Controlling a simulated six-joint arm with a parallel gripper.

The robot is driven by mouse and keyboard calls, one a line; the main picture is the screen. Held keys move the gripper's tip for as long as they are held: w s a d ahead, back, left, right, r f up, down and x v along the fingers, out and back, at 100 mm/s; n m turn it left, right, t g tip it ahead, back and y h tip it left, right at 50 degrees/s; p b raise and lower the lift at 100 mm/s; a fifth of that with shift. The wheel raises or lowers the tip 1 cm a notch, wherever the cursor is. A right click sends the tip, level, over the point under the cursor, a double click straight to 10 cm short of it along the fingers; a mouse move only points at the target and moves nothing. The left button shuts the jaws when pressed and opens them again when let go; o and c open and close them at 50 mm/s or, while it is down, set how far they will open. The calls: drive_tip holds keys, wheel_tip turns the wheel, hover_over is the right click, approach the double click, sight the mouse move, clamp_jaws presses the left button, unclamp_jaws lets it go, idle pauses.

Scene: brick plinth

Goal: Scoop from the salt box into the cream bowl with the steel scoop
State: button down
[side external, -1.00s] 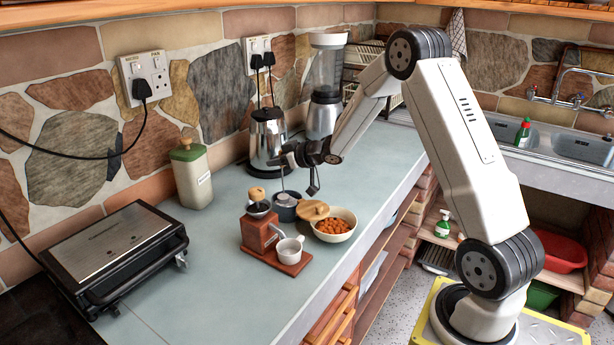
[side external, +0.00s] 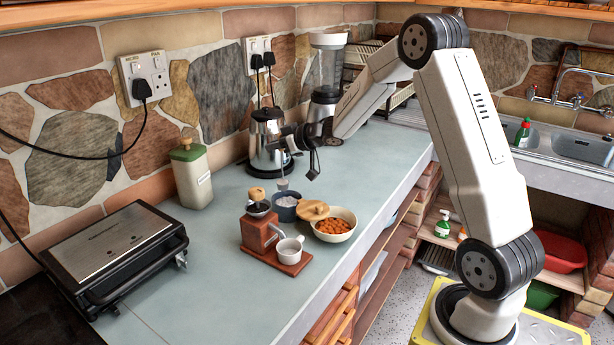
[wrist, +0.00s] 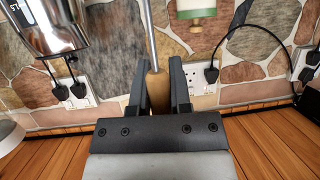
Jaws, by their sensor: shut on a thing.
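My gripper (side external: 291,138) is above the worktop, shut on the wooden handle of the steel scoop (side external: 283,183). The wrist view shows this handle (wrist: 158,88) between the two dark fingers (wrist: 160,68), with the steel shaft running up from it. The scoop hangs upright just above the salt box (side external: 285,208), a round blue-grey pot, open, with white salt inside. I cannot tell how much the scoop holds. The cream bowl (side external: 347,234), filled with orange pieces, stands to the right of the salt box. A round wooden lid (side external: 313,210) lies between them, close to the bowl.
A coffee grinder (side external: 258,232) on a red-brown base with a white cup (side external: 290,250) stands in front of the salt box. A steel kettle (side external: 268,140) and a blender (side external: 324,95) stand behind. A grill (side external: 115,250) and a green-lidded canister (side external: 191,175) are to the left.

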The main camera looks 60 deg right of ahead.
drive_tip(key=shift+r, duration=0.15)
drive_tip(key=r, duration=0.2)
drive_tip(key=s+r, duration=0.1)
drive_tip(key=r, duration=0.2)
drive_tip(key=shift+d, duration=0.1)
drive_tip(key=s+a+n+y, duration=0.2)
drive_tip(key=s, duration=0.6)
drive_tip(key=s+a+n+y, duration=0.1)
drive_tip(key=s+a, duration=0.1)
drive_tip(key=s, duration=0.7)
wheel_tip(320, 180, down, 6)
drive_tip(key=shift+w+d+g, duration=0.2)
drive_tip(key=shift+d+g, duration=0.05)
drive_tip(key=shift+g, duration=0.15)
drive_tip(key=shift+d, duration=0.1)
